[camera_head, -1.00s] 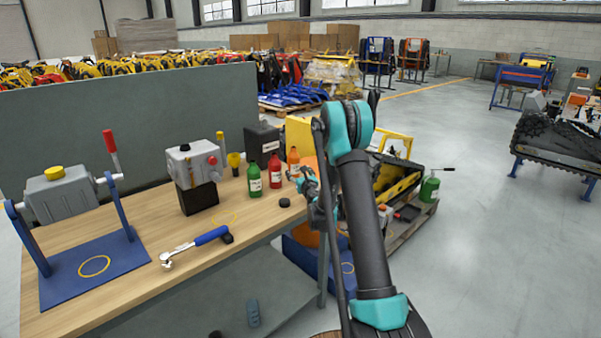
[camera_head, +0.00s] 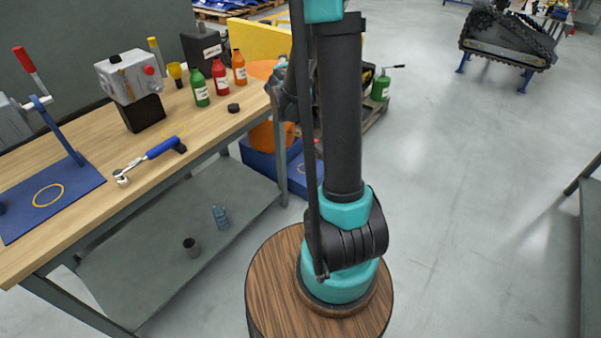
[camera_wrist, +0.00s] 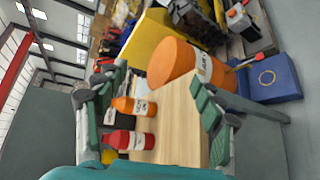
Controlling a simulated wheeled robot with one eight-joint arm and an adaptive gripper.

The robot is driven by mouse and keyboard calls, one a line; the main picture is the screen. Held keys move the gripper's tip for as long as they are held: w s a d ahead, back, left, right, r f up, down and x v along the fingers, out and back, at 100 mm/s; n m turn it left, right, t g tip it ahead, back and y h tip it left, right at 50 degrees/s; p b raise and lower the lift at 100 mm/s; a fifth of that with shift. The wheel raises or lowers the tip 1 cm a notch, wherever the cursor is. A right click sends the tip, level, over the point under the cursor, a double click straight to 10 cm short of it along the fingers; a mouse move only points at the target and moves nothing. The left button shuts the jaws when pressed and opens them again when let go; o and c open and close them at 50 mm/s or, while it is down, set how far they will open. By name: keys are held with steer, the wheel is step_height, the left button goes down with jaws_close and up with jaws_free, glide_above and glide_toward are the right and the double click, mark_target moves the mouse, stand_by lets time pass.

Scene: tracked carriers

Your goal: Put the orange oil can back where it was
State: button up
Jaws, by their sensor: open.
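A small orange bottle with a white label (camera_head: 239,68) stands upright on the far right end of the wooden bench (camera_head: 215,120), beside a red bottle (camera_head: 221,75) and a green bottle (camera_head: 199,88). I cannot tell for sure that it is the orange oil can. In the wrist view the orange bottle (camera_wrist: 134,105) and red bottle (camera_wrist: 130,140) lie between my finger lines, beyond the tips. My gripper (camera_wrist: 160,102) is open and empty, facing the bench end. In the head view my arm partly hides it.
A large orange drum (camera_wrist: 178,66) stands past the bench end, near a blue block with a yellow ring (camera_wrist: 268,78). A wrench with a blue handle (camera_head: 160,149) and a black cap (camera_head: 234,108) lie on the bench. A green can (camera_head: 381,86) stands beyond.

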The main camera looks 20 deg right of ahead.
steer(key=s+a+f+m+g+y, duration=0.1)
steer(key=s+a+f+m+g, duration=0.1)
steer(key=s, duration=1)
steer(key=s+a+f+m+g+y, duration=0.2)
steer(key=s+f+m+g, duration=0.2)
steer(key=s, duration=0.9)
steer(key=s+a+f+m+g+y, duration=0.2)
steer(key=s+f+m, duration=0.5)
steer(key=s+m, duration=0.4)
steer(key=shift+s+a+f+g, duration=0.2)
steer(key=shift+s+a+g, duration=0.3)
steer(key=shift+s+g, duration=0.55)
